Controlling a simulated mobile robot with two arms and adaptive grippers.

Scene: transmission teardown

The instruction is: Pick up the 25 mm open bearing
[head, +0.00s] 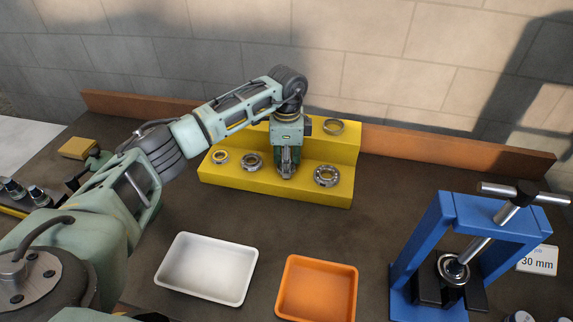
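A yellow stepped stand (230,181) at the back of the bench carries several ring-shaped bearings. On its lower step are a small bearing with a brass-coloured ring (220,157), a grey bearing (252,162) and a larger open bearing with visible balls (326,176). A plain ring (333,127) lies on the upper step. No size marks are readable on them, so I cannot tell which is 25 mm. My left gripper (287,173) points down over the lower step, between the grey and larger bearings. Its fingers look close together; anything behind or between them is hidden. My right gripper is not in view.
A white tray (207,267) and an orange tray (317,288) lie in front of the stand. A blue press (440,215) holding a bearing stands at right, beside a "30 mm" card (537,260). A wooden rail (440,152) edges the back.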

